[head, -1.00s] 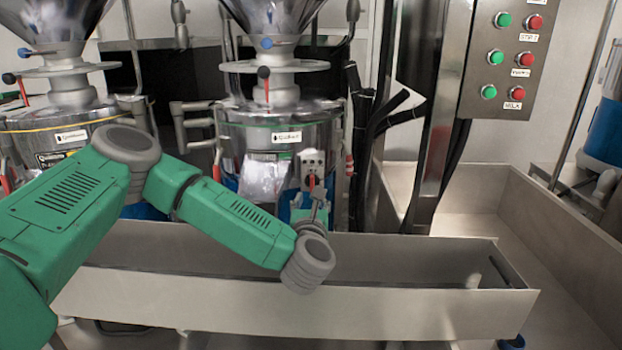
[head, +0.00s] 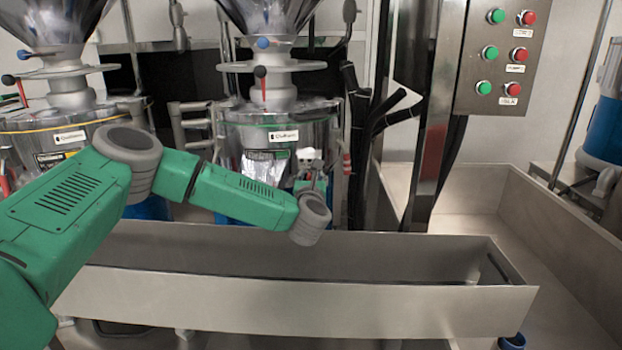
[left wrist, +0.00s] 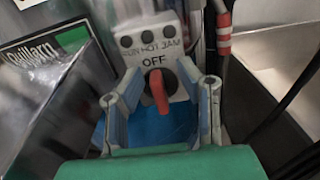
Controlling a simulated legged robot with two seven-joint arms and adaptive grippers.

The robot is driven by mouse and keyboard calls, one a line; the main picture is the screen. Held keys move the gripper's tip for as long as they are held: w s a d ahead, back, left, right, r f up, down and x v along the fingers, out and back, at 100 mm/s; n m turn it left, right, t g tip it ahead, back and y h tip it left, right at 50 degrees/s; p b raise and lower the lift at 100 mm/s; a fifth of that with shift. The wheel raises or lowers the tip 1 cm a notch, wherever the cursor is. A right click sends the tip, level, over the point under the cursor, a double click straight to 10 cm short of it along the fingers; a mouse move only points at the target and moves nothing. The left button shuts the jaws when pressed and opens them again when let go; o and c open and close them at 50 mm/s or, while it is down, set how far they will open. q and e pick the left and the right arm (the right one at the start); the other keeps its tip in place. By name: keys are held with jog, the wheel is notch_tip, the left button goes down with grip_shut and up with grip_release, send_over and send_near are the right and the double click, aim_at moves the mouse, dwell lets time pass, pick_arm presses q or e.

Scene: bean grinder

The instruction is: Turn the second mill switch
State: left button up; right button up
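The second mill (head: 282,118) is a shiny metal drum with a labelled front. Its pale switch box (head: 308,157) is partly hidden behind my left gripper (head: 312,176). In the left wrist view the switch box (left wrist: 150,45) has several dark round marks and the word OFF. The red switch (left wrist: 158,92) stands roughly upright below that word. My left gripper (left wrist: 160,93) is open, with one finger on each side of the red switch. Gaps show between the fingers and the switch. My right gripper is not in view.
A long metal trough (head: 300,307) runs below my left arm. Another mill (head: 68,135) stands to the left. A control panel (head: 508,55) with green and red buttons hangs at upper right. Black hoses (head: 378,115) lie right of the second mill.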

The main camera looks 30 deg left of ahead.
pick_arm(q)
grip_shut()
jog(key=shift+s+a, duration=0.1)
jog(key=shift+a, duration=0.15)
jog(key=shift+d+m, duration=0.15)
jog(key=shift+m, duration=0.35)
jog(key=shift+w+d+f+m+p, duration=0.25)
jog(key=shift+m+p, duration=0.3)
jog(key=shift+m, duration=2.25)
jog(key=shift+w+d+f+m+p, duration=0.1)
jog(key=shift+d+f+m+p, duration=0.35)
jog(key=shift+m, duration=2.35)
jog(key=shift+w+d+f+m+p, duration=0.2)
jog(key=shift+m+p, duration=0.45)
jog(key=shift+m, duration=2.15)
jog(key=shift+a+f, duration=0.1)
jog(key=shift+a, duration=0.05)
